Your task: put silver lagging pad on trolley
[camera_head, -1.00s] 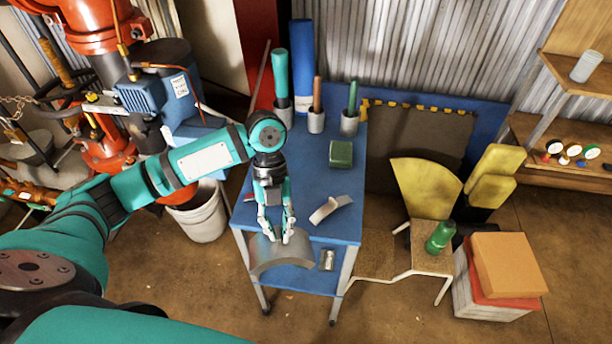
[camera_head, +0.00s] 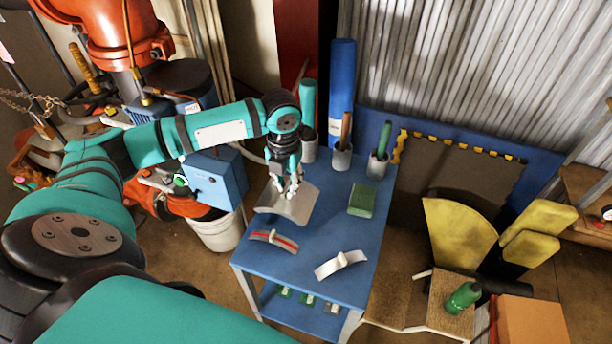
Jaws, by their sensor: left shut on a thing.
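The silver lagging pad (camera_head: 289,208), a curved grey sheet, is in my left gripper (camera_head: 286,188). The fingers point down and are shut on the pad's upper part, hiding a little of it. The pad is over the rear left of the blue trolley's (camera_head: 322,222) top, near the left edge. I cannot tell whether it touches the surface. My right gripper is not in view.
A red-striped curved piece (camera_head: 273,240), a white curved piece (camera_head: 340,264) and a green block (camera_head: 362,200) lie on the trolley top. Cups with rolls stand at its back. A white bucket (camera_head: 218,233) and blue box (camera_head: 216,179) are left.

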